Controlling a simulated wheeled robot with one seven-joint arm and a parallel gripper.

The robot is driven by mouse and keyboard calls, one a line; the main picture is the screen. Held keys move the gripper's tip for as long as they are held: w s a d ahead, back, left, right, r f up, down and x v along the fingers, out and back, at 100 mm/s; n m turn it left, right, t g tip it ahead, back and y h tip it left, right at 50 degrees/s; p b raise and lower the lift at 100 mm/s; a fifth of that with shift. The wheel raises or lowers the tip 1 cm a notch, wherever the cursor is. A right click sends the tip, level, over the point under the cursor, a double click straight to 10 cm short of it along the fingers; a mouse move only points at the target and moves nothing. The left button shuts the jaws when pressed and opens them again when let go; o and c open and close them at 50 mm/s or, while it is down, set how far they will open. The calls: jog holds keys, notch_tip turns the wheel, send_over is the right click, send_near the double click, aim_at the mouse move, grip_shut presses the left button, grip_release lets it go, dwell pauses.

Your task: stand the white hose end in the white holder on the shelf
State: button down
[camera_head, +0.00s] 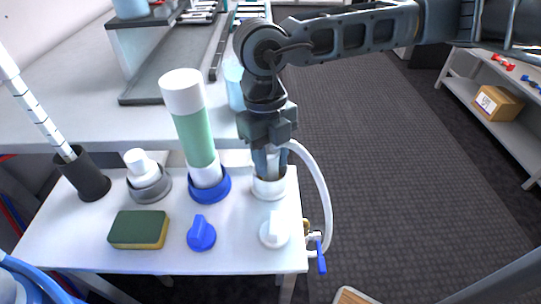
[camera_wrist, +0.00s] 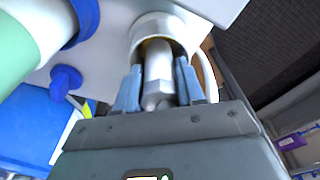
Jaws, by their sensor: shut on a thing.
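My gripper (camera_head: 267,170) points down at the right side of the white shelf (camera_head: 130,225). It is shut on the white hose end (camera_wrist: 158,78), whose pale nozzle shows between the two blue-grey fingers in the wrist view. The white holder (camera_head: 270,189) is a round cup right below the fingers. In the wrist view the hose end lines up with the mouth of the holder (camera_wrist: 146,27) and its tip reaches into it. How deep it sits is hidden. The white hose (camera_head: 321,188) arcs from behind the gripper down the right side of the shelf.
Left of the holder stand a green-and-white cylinder (camera_head: 195,135) in a blue ring, a white bottle (camera_head: 140,164) in a grey ring and a black cup (camera_head: 86,178). A sponge (camera_head: 139,229), a blue knob (camera_head: 201,234) and a white knob (camera_head: 274,231) are in front. A blue-handled valve (camera_head: 319,252) is at the right edge.

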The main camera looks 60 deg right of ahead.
jog(key=shift+f, duration=0.1)
jog(key=c, duration=1)
grip_release()
jog(key=shift+o, duration=0.2)
jog(key=shift+w+d+r+p, duration=0.15)
jog(key=shift+r+p, duration=0.65)
jog(key=shift+r, duration=1.05)
jog(key=shift+w+r+p, duration=0.3)
jog(key=shift+r+p, duration=0.45)
jog(key=shift+r, duration=1.05)
jog(key=shift+w+d+r+p, duration=0.15)
jog(key=shift+r+p, duration=0.65)
jog(key=shift+r, duration=1.05)
jog(key=shift+a, duration=0.1)
